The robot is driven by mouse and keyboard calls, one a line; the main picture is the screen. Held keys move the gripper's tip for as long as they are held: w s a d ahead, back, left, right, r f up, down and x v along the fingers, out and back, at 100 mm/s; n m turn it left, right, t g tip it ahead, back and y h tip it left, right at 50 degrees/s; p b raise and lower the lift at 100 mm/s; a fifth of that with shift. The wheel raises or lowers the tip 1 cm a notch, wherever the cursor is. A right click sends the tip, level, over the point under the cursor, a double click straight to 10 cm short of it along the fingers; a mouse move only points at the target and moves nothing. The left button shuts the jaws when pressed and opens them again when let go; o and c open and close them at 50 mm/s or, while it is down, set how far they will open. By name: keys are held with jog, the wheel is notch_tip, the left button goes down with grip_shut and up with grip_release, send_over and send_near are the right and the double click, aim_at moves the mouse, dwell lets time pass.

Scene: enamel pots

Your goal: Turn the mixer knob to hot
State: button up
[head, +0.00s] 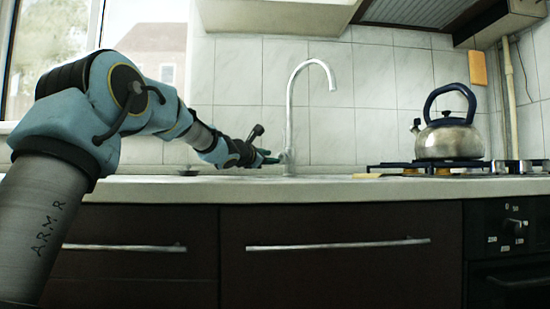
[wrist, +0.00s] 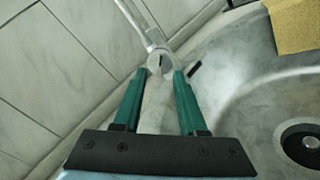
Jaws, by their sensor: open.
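The mixer tap (head: 290,110) is a tall chrome spout that curves over to the right at the top.
The metal sink basin (wrist: 236,85) with a round drain (wrist: 300,141) lies to the right in the wrist view. A yellow cloth or sponge (wrist: 294,25) is at its far edge. A steel kettle (head: 449,137) stands on the hob at right. The tiled wall is close behind the tap.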

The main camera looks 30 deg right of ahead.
aim_at(281, 159)
jog(key=shift+p+x, duration=0.4)
jog(key=shift+x, duration=1.4)
jog(key=shift+c, duration=0.3)
grip_shut()
